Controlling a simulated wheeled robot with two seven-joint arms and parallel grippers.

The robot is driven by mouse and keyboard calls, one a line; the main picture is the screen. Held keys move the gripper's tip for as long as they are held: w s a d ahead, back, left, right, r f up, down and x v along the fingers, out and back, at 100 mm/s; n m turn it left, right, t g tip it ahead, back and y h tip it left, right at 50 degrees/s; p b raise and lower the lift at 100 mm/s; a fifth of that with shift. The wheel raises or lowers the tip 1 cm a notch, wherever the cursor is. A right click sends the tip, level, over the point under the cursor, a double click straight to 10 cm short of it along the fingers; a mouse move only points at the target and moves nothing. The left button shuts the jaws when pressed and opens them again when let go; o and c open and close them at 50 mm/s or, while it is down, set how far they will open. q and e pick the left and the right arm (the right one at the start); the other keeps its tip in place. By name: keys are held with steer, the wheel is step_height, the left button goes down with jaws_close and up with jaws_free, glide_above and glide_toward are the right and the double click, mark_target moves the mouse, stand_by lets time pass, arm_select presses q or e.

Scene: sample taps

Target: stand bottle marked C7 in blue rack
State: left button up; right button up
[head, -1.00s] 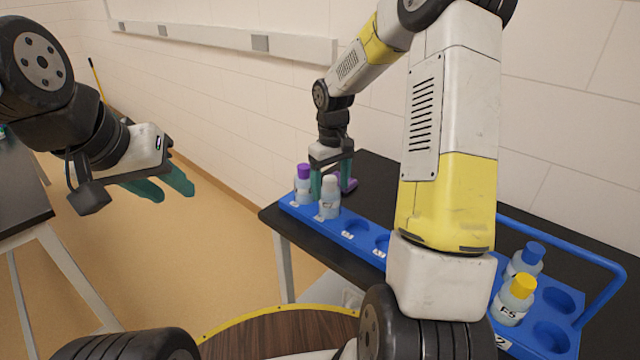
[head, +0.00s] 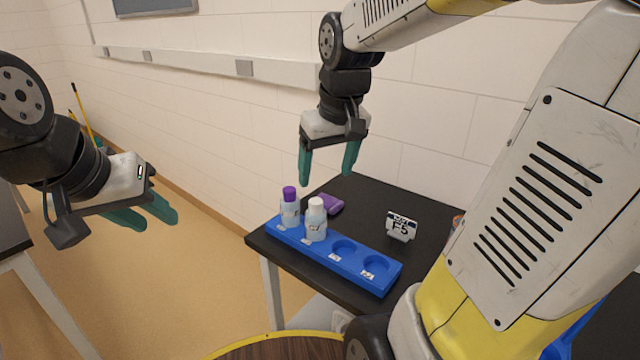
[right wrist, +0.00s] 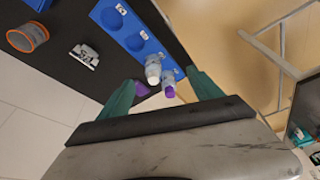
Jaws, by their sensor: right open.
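The blue rack (head: 290,245) stands on the black table, with two bottles in its left slots and two empty slots on the right. A white-capped bottle (head: 315,225) stands upright in the second slot; its label is too small to read surely. A purple-capped bottle (head: 289,210) stands in the leftmost slot. Both also show in the right wrist view, white cap (right wrist: 153,72) and purple cap (right wrist: 169,92). My right gripper (head: 328,180) is open and empty, above and behind the bottles. My left gripper (head: 150,218) is open and empty over the floor at left.
A purple object (head: 331,204) lies on the table behind the rack. An orange-rimmed container (right wrist: 27,37) shows in the right wrist view. My right arm hides much of the table's right side.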

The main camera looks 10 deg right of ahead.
steer(key=s+a+r+m+t+y, duration=0.1)
steer(key=s+m+t, duration=0.1)
steer(key=s, duration=0.8)
steer(key=shift+t+y, duration=0.3)
stand_by(0.4)
